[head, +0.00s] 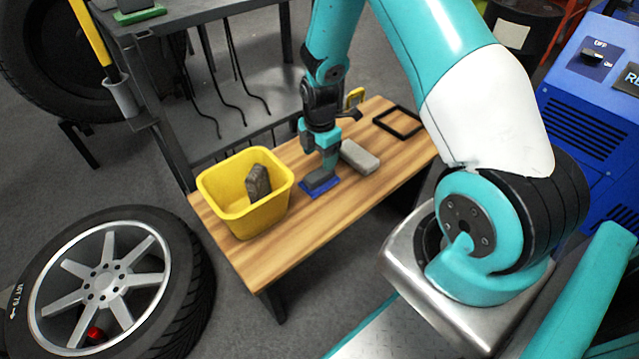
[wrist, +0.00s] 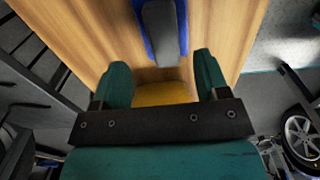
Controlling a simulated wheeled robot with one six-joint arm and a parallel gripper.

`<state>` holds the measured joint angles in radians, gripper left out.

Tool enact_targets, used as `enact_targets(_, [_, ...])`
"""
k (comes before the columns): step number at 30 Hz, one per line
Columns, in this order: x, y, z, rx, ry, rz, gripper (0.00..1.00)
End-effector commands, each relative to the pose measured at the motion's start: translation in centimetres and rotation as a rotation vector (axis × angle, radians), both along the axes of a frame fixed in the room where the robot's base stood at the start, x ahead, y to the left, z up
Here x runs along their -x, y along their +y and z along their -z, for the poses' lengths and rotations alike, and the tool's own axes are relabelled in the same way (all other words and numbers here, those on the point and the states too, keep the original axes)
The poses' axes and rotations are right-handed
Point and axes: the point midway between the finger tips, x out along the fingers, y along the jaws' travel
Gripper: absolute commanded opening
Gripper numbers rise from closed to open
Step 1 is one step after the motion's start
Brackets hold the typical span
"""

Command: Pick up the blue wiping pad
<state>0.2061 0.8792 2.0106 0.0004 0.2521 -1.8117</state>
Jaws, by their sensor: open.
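The blue wiping pad (head: 318,187) lies on the wooden bench, with a dark grey block-like grip on top. It also shows at the top of the wrist view (wrist: 147,28), partly cut off by the frame edge. My gripper (head: 328,160) points down close to the pad and hides part of it in the head view. In the wrist view its two teal fingers (wrist: 157,75) are apart, with nothing held between them. The pad appears beyond the fingertips there. I cannot tell whether the fingers touch it.
On the bench (head: 262,262) stand a yellow bin (head: 226,204) holding a grey-brown block (head: 257,183), a light grey block (head: 359,157) right of my gripper, and a black frame (head: 399,122). A small yellow object (head: 355,97) is behind. The bench front is clear.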

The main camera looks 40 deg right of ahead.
Motion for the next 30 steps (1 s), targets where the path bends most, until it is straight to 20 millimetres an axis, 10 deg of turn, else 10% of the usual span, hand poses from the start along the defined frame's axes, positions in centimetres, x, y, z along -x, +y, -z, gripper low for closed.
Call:
enact_targets(25, [0.4, 0.4, 6.7, 0.0, -0.001, 0.0, 0.68])
enact_targets(30, [0.4, 0.4, 6.6, 0.0, -0.001, 0.0, 0.29])
